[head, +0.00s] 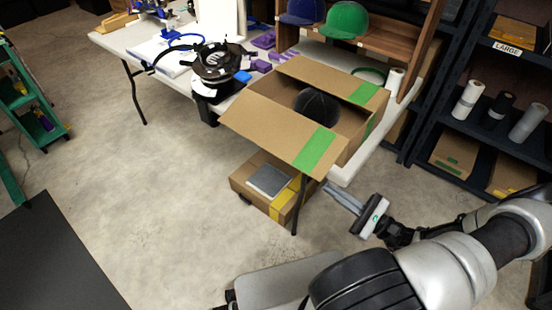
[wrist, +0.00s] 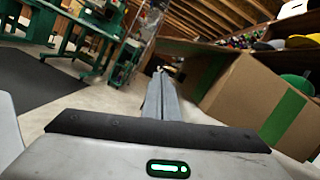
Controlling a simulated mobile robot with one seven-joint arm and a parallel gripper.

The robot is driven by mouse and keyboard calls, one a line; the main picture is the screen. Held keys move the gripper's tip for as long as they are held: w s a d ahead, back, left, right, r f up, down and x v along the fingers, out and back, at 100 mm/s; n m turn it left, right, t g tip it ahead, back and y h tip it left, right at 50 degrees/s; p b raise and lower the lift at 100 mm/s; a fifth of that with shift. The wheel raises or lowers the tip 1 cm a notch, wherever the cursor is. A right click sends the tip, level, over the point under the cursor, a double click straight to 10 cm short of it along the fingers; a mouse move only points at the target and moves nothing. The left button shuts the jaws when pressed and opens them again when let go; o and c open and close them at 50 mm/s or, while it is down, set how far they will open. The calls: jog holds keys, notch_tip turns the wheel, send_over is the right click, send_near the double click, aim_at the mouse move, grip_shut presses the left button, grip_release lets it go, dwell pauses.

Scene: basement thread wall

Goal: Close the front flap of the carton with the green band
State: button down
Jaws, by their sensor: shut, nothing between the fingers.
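The brown carton (head: 352,128) with the green band (head: 315,149) stands on the white table's right end. Its front flap (head: 265,126) is open, folded outward toward me, with the green band crossing its right part. The back flap (head: 322,76) is open too. A dark cap (head: 316,104) lies inside. My gripper (head: 328,187) is shut and empty, just right of and below the front flap's near corner, apart from the carton. In the wrist view, the shut fingers (wrist: 159,80) point forward, with the carton (wrist: 237,93) and its green band (wrist: 284,119) to their right.
A lower carton with a yellow band (head: 285,207) sits below the table edge, with a grey item (head: 270,180) on top. Green and blue caps (head: 344,20) stand on a wooden shelf behind. A dark shelf rack (head: 480,135) is at right.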

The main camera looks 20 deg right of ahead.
aim_at(278, 153)
jog(key=b+x, duration=0.1)
jog(key=x, duration=1.8)
jog(key=shift+w+a+r, duration=0.15)
jog(key=shift+a, duration=0.15)
jog(key=shift+r, duration=0.15)
